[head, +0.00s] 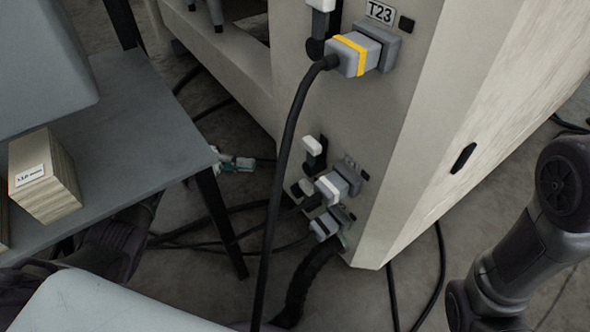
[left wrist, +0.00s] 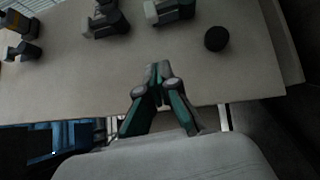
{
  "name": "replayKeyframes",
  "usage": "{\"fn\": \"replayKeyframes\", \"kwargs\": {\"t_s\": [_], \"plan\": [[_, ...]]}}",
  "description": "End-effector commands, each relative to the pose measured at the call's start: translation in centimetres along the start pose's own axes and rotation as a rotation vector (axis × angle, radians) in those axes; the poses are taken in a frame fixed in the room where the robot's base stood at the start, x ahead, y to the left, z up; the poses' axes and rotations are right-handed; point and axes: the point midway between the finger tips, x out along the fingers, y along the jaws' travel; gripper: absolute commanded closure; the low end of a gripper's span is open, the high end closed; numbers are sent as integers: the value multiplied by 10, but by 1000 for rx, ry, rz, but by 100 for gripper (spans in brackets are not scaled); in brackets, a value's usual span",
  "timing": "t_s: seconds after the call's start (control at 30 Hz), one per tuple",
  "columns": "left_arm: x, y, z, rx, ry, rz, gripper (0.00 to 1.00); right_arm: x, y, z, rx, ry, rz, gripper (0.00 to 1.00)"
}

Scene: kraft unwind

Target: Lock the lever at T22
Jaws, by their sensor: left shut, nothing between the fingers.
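In the head view a grey cabinet carries a T23 label (head: 380,12) at the top, and no T22 label can be read. Below, a black lever with a white end (head: 314,147) sits above a grey connector with a white band (head: 332,187) and another grey connector (head: 326,226). Which lever belongs to T22 I cannot tell. My left gripper (head: 236,163) is small in the head view, left of these and apart from them. In the left wrist view its teal-grey fingers (left wrist: 157,70) are shut and empty, before the cabinet panel (left wrist: 180,75). My right gripper is out of view.
A dark table (head: 140,125) with a wooden block (head: 45,177) stands at left. Cables lie on the floor. A round black fitting (left wrist: 217,39) shows in the left wrist view.

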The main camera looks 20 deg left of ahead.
Motion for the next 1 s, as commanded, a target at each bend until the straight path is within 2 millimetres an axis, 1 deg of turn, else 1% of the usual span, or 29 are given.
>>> {"fn": "replayKeyframes", "kwargs": {"t_s": [0.17, 0.23, 0.4, 0.47, 0.6, 0.7, 0.83, 1.0], "plan": [[32, -2, 1, 2, -4, 2, 100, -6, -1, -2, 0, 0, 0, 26], [48, -2, 1, 3, -5, 3, 100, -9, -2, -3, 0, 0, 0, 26], [85, -4, 1, 3, -5, 2, 100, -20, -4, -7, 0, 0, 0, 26], [96, -3, 2, 2, -5, 3, 100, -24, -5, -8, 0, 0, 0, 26], [107, -2, 17, 0, -3, 1, 100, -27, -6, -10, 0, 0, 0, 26], [113, -2, 23, 1, -2, 1, 100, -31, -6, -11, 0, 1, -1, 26], [118, 0, 27, 0, -1, 1, 100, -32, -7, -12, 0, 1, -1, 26], [120, 1, 29, 0, 0, 1, 100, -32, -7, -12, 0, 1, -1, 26]]}}
